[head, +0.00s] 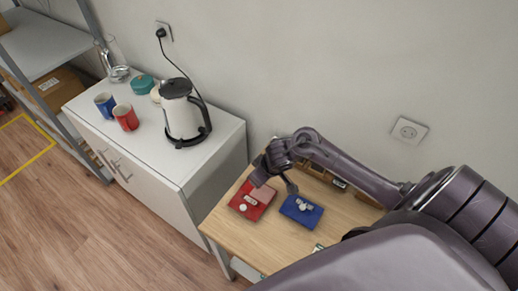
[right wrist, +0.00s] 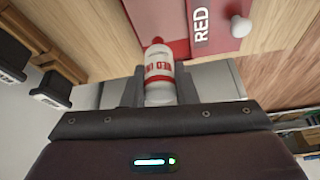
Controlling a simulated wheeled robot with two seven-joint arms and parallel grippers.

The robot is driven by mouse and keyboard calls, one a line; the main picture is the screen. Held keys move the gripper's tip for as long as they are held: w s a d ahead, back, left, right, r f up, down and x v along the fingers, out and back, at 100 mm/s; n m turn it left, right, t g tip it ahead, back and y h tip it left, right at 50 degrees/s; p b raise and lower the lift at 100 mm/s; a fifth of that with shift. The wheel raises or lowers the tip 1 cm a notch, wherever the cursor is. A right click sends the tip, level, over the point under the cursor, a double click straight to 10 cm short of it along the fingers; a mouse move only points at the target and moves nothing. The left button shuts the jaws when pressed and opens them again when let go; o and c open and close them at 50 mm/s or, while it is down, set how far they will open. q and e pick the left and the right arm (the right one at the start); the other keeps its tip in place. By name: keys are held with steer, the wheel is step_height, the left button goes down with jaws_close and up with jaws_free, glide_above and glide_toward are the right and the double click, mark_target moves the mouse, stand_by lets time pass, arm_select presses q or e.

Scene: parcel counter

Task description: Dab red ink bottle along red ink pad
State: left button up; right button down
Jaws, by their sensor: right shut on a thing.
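The red ink pad (head: 240,212) lies on the wooden table at its left side, with a white label and a white round knob on it. Part of it shows at the top of the right wrist view (right wrist: 222,38), with the label "RED". My right gripper (head: 273,184) is low over the back edge of the red pad. In the right wrist view it is shut on the red ink bottle (right wrist: 159,72), a small white bottle with a red cap and red lettering. In the head view the bottle is hidden by the gripper. My left gripper is not in view.
A blue ink pad (head: 301,211) lies to the right of the red one. Brown racks or boxes (head: 340,184) line the table's back edge by the wall. A white cabinet (head: 200,165) with a kettle (head: 182,112) and mugs stands left of the table.

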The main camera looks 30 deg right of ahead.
steer(key=shift+f+b, duration=0.35)
steer(key=shift+f, duration=0.2)
stand_by(0.6)
steer(key=shift+s+a+f+p, duration=0.1)
steer(key=shift+s+f+p, duration=0.1)
steer(key=shift+s+p, duration=0.1)
stand_by(2.2)
steer(key=shift+w+r+p, duration=0.15)
steer(key=shift+r+p, duration=0.7)
steer(key=shift+p, duration=0.25)
steer(key=shift+w+r+p, duration=0.15)
steer(key=shift+r+p, duration=0.7)
steer(key=shift+p, duration=0.2)
